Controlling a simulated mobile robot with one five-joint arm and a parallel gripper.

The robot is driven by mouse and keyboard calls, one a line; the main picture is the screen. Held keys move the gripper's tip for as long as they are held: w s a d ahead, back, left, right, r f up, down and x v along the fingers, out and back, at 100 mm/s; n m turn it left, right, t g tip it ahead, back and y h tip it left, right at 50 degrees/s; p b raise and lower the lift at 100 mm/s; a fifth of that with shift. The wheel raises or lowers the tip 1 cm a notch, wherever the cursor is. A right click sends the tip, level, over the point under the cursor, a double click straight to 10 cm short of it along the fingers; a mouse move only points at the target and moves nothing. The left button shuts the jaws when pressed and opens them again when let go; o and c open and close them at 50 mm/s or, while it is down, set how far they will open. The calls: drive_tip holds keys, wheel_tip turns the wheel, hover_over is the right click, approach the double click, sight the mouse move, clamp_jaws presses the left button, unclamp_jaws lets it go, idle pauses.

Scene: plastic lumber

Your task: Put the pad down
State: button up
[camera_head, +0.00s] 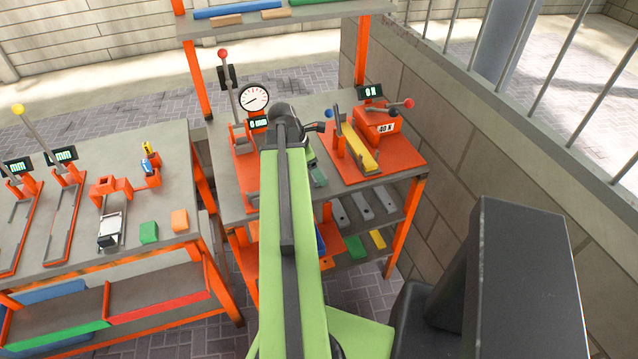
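My gripper (318,128) is over the middle of the grey workbench (228,181), mostly hidden behind my green arm. Only a dark part of it shows, so I cannot see whether its fingers are open or shut. A grey-green flat piece (319,177) shows just right of my arm, below the gripper. It may be the pad, and I cannot tell if it is held or touching the bench. A green block (149,232) and an orange block (180,220) lie on the left table (165,185).
A dial gauge (254,97) on an orange stand is left of my gripper. An orange 40 N fixture (376,125) with a yellow bar (358,150) is to the right. A shelf below holds several coloured bars. A brick wall (450,165) bounds the right.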

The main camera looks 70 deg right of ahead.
drive_tip(key=shift+b+x, duration=0.5)
drive_tip(key=shift+x, duration=0.7)
drive_tip(key=shift+r, duration=0.15)
drive_tip(key=c, duration=1.6)
